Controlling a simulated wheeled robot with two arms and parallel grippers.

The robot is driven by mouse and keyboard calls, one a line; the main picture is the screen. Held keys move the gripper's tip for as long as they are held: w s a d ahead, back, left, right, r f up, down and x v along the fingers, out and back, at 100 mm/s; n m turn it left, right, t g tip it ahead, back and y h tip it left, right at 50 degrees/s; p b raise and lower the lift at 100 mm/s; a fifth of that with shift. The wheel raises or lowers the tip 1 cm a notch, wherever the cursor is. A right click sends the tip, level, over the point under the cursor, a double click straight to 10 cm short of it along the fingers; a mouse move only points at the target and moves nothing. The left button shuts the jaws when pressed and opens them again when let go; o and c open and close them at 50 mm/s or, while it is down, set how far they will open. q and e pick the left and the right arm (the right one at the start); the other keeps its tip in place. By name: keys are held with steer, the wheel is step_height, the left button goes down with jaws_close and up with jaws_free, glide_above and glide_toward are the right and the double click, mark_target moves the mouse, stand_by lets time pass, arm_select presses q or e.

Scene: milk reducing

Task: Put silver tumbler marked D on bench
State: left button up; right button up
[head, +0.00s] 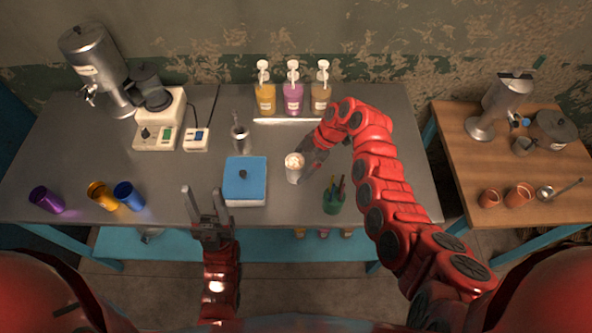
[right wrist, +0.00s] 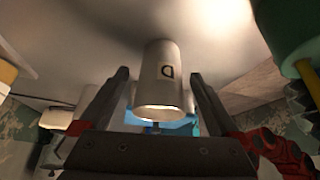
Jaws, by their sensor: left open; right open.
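The silver tumbler marked D (head: 294,168) stands upright on the grey bench (head: 285,215), right of the blue box, with something pale showing at its top. In the right wrist view the tumbler (right wrist: 160,78) shows its dark letter D, with the picture upside down. My right gripper (head: 307,168) is open beside the tumbler; in the wrist view its fingers flank the tumbler with visible gaps. My left gripper (head: 206,203) is open and empty, fingers raised, near the bench's front edge, left of the blue box.
A blue-lidded box (head: 245,180), a metal cup (head: 240,138) and a green pen pot (head: 334,202) stand near the tumbler. Pump bottles (head: 293,98) line the back. Purple, orange and blue tumblers (head: 104,196) lie at left. A wooden table (head: 465,150) holds pots at right.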

mark_target(304, 161)
steer(key=b+v, duration=0.1)
steer(key=v, duration=0.4)
steer(key=shift+w+d+r+b, duration=0.1)
steer(key=shift+d+r+b, duration=0.15)
steer(key=shift+b, duration=0.1)
steer(key=p+v, duration=0.1)
steer(key=v, duration=0.2)
steer(key=shift+r, duration=0.25)
steer(key=shift+d, duration=0.15)
